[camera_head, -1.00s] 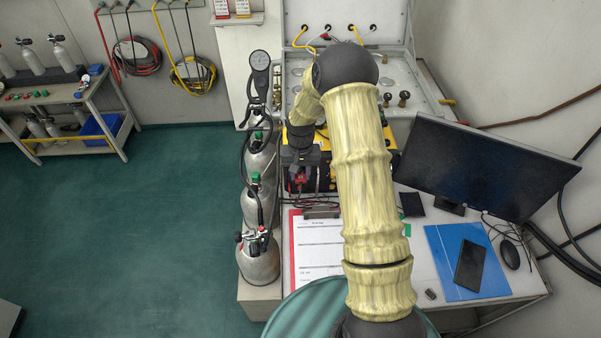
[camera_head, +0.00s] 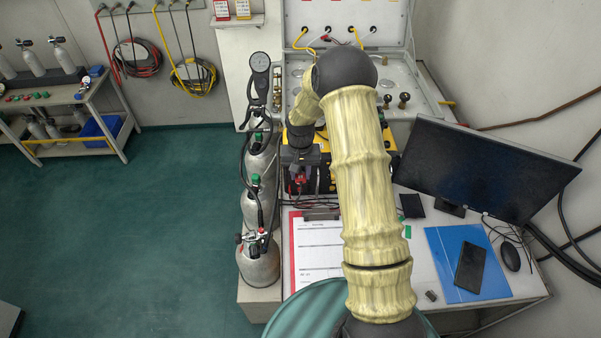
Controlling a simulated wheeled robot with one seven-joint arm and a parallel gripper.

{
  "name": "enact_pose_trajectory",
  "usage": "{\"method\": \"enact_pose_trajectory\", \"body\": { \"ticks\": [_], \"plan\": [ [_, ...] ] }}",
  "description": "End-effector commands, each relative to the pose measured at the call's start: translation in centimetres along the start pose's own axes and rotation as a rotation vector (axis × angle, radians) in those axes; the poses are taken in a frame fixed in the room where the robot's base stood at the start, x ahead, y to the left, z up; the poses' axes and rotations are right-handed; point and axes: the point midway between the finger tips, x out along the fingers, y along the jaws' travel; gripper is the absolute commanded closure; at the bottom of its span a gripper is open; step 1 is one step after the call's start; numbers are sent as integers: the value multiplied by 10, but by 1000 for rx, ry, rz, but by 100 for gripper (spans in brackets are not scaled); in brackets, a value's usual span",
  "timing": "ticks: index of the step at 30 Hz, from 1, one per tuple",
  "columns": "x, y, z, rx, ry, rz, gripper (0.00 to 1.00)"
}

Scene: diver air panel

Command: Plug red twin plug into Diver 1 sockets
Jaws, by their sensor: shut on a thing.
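The red twin plug (camera_head: 302,181) is small in the head view, at the front of the yellow and black panel box (camera_head: 325,183). My gripper (camera_head: 301,172) points down at it and is shut on it. The arm and gripper body cover part of the box. The plug is close to the box's front face, but I cannot tell whether its pins touch or enter any socket. The Diver 1 sockets cannot be made out at this size.
Gas cylinders (camera_head: 258,262) with a gauge and hoses stand just left of the box. A clipboard (camera_head: 317,250) lies in front on the desk. A monitor (camera_head: 480,175), a blue folder (camera_head: 466,262) and a phone (camera_head: 470,266) are to the right. An open white case (camera_head: 345,22) stands behind.

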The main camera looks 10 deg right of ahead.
Motion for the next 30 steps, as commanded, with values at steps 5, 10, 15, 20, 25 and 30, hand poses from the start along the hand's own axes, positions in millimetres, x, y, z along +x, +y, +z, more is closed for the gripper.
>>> {"method": "enact_pose_trajectory", "body": {
  "ticks": [5, 10, 15, 20, 25, 30],
  "plan": [
    [0, 0, -2, 0, 0, 0, 97],
    [0, 0, -2, 0, 0, 0, 97],
    [0, 0, -2, 1, 0, 0, 97],
    [0, 0, -4, 1, 0, 0, 97],
    [0, 0, -6, 1, 1, 0, 97],
    [0, 0, -8, 1, 3, -1, 97]
  ]
}}
